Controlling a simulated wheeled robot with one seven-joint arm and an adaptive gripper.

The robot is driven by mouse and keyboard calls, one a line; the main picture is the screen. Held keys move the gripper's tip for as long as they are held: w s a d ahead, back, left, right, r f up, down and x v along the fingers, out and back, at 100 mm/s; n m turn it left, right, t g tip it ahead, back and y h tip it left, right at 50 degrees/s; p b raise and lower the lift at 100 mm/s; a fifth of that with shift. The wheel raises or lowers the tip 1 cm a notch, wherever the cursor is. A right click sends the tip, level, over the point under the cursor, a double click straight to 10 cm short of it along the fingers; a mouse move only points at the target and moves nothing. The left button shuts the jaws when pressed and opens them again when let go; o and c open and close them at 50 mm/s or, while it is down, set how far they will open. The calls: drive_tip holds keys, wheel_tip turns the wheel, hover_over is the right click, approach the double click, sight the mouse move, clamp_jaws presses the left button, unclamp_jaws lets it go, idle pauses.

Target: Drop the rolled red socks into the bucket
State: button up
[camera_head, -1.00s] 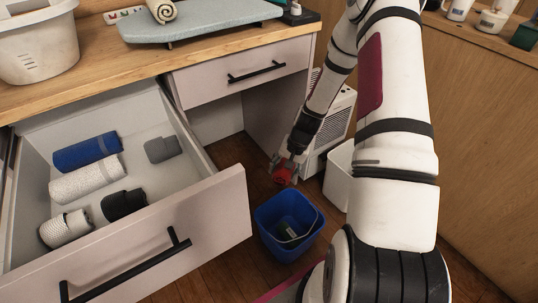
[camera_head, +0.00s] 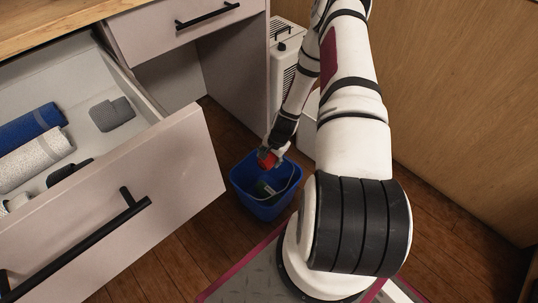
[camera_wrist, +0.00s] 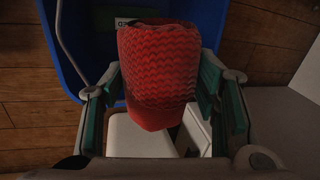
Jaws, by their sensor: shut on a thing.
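The rolled red socks (camera_wrist: 160,65) are held between the green-padded fingers of my gripper (camera_wrist: 163,105) in the wrist view. In the head view the socks (camera_head: 268,159) show as a small red shape at my gripper (camera_head: 270,156). The blue bucket (camera_head: 247,196) stands on the floor, and the gripper is over its far rim. In the wrist view the bucket (camera_wrist: 72,62) lies below and beyond the socks. A dark item with a pale label (camera_head: 264,188) is inside the bucket. The exact height of the socks over the rim is hard to tell.
An open drawer (camera_head: 178,166) at left holds a blue roll (camera_head: 30,124), a white roll (camera_head: 38,160) and a grey bundle (camera_head: 112,114). A white bin (camera_head: 308,137) and a white vented unit (camera_head: 284,62) stand behind the arm. Wooden floor is clear left of the bucket.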

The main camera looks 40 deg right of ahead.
sight(270, 161)
drive_tip(key=shift+f+b, duration=0.95)
drive_tip(key=shift+f, duration=0.8)
drive_tip(key=o, duration=1.2)
drive_tip(key=shift+r, duration=0.15)
drive_tip(key=v, duration=1.1)
drive_tip(key=shift+s+r, duration=0.1)
drive_tip(key=shift+r, duration=0.3)
